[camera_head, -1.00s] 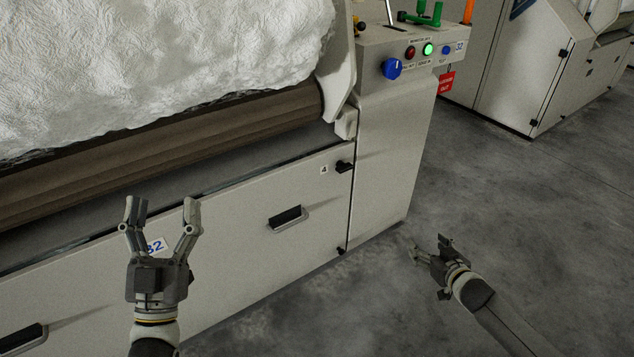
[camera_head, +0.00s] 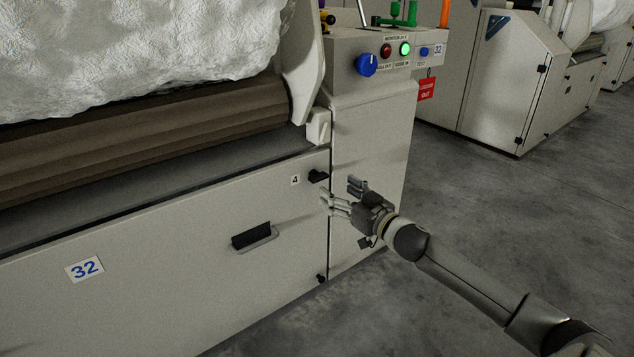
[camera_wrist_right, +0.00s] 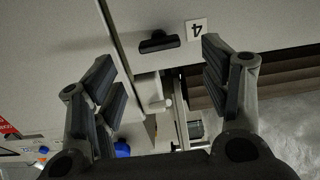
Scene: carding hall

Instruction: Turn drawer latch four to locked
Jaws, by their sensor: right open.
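Drawer latch four (camera_head: 318,176) is a small black knob at the upper right corner of the drawer front (camera_head: 180,250), beside a white label marked 4 (camera_head: 295,180). In the right wrist view the latch (camera_wrist_right: 159,41) is a black bar near the top, beside the upside-down 4 label (camera_wrist_right: 196,30). My right gripper (camera_head: 341,195) is open and empty, a little below and right of the latch. In the right wrist view its fingers (camera_wrist_right: 165,85) are spread, with the latch beyond them, apart from them. My left gripper is out of view.
A black recessed handle (camera_head: 255,236) is mid-drawer, and another black latch (camera_head: 321,278) sits low on the edge. A control panel with a blue knob (camera_head: 366,64) stands above right. White fibre (camera_head: 140,40) lies over a brown roller (camera_head: 140,120). Floor is clear at right.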

